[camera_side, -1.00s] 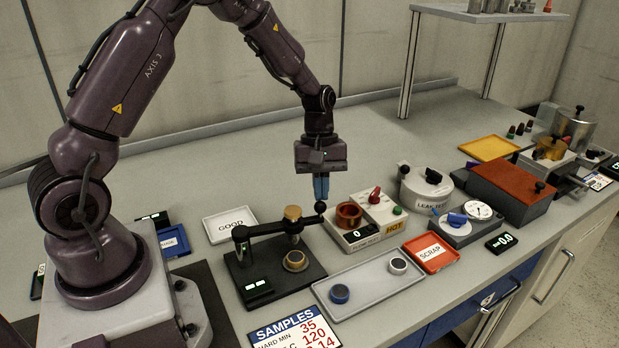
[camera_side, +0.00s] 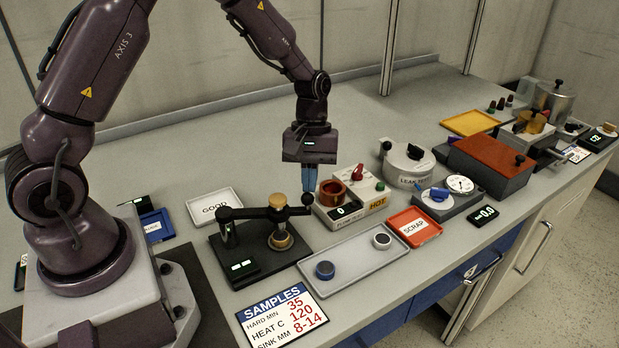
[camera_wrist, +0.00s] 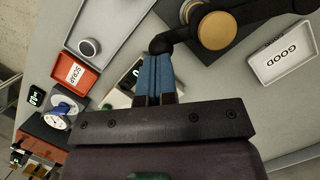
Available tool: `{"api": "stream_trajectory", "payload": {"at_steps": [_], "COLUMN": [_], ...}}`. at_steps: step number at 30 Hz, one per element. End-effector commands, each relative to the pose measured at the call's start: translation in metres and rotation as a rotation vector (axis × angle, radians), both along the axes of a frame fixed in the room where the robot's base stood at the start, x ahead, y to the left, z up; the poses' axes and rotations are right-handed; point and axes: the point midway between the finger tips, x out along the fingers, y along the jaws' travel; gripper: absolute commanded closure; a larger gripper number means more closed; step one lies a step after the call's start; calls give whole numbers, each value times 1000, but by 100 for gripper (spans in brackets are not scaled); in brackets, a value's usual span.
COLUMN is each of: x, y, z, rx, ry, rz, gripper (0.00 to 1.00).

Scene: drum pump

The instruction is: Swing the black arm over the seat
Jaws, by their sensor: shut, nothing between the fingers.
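The black arm (camera_side: 250,213) reaches from its post at the left of a dark base (camera_side: 240,276) to a black ball end (camera_side: 306,199). Its brass cap (camera_side: 278,201) stands above the round seat (camera_side: 281,240), which shows a brass-coloured top. The arm looks over or nearly over the seat; I cannot tell exact alignment. My gripper (camera_side: 309,190) is shut and empty, its blue fingers pointing down behind the ball. In the wrist view, the fingertips (camera_wrist: 157,58) are at the ball (camera_wrist: 160,45), touching or almost; the brass cap (camera_wrist: 217,30) hides much of the seat.
The red-cup heater (camera_side: 332,192) stands just right of my fingers. A grey tray (camera_side: 350,262) with two round samples lies in front. The GOOD tray (camera_side: 213,206) is behind left, the red SCRAP tray (camera_side: 414,226) to the right. Bench behind my gripper is clear.

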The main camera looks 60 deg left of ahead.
Motion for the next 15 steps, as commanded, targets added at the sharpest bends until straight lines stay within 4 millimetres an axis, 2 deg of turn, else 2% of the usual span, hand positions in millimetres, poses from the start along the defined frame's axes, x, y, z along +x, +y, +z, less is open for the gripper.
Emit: {"api": "stream_trajectory", "payload": {"at_steps": [7, 12, 15], "x": [4, 20, 25], "y": [8, 34, 40], "z": [0, 6, 30], "rx": [1, 2, 2], "ry": [3, 0, -6], "rz": [2, 4, 0], "gripper": [100, 100, 100]}}
